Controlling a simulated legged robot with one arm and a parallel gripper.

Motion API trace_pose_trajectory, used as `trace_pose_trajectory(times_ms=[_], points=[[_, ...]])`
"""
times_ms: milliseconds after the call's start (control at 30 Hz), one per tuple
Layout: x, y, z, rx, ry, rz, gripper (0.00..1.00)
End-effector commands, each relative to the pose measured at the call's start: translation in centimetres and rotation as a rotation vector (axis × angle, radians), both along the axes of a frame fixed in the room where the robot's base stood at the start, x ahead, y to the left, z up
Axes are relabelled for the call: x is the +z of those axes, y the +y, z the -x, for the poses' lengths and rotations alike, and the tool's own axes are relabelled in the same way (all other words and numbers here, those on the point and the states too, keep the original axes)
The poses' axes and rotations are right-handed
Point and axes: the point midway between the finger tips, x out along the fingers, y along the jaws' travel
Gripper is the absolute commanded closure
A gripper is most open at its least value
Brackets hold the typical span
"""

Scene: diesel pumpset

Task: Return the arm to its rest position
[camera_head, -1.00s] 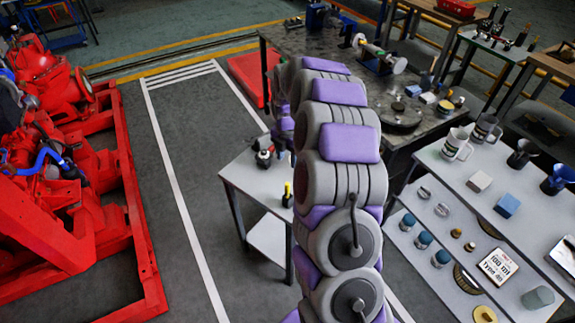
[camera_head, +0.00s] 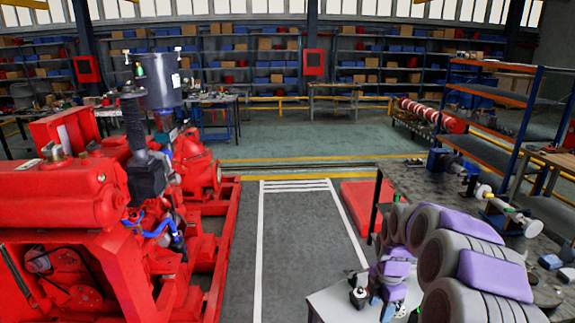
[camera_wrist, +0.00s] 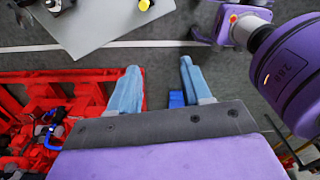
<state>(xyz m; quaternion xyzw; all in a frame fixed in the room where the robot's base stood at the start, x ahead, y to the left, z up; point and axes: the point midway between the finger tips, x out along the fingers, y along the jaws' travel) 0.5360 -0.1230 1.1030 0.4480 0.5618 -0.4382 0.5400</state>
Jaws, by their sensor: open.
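My arm, in purple and grey segments, rises at the lower right of the head view and curves forward. Part of my arm fills the right of that view. Nearer arm segments hide part of the table and the workbench.
The red diesel pumpset (camera_head: 95,210) stands at the left. A white-lined floor lane (camera_head: 300,235) is clear beside it. A small dark-and-white item (camera_head: 358,292) sits on the light-grey table.

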Motion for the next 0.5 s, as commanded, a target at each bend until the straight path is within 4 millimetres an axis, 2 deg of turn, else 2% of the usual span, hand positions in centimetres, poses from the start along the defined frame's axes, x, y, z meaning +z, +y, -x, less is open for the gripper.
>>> trace_pose_trajectory(times_ms=[33,200,367,500], points=[[1.3,1.2,1.3,-0.056,0.002,-0.004,0.52],[4.3,4.6,5.7,-0.29,0.031,-0.007,0.52],[6.6,7.2,10.4,-0.52,0.055,0.003,0.52],[8.0,8.9,14.9,-0.727,0.077,0.024,0.52]])
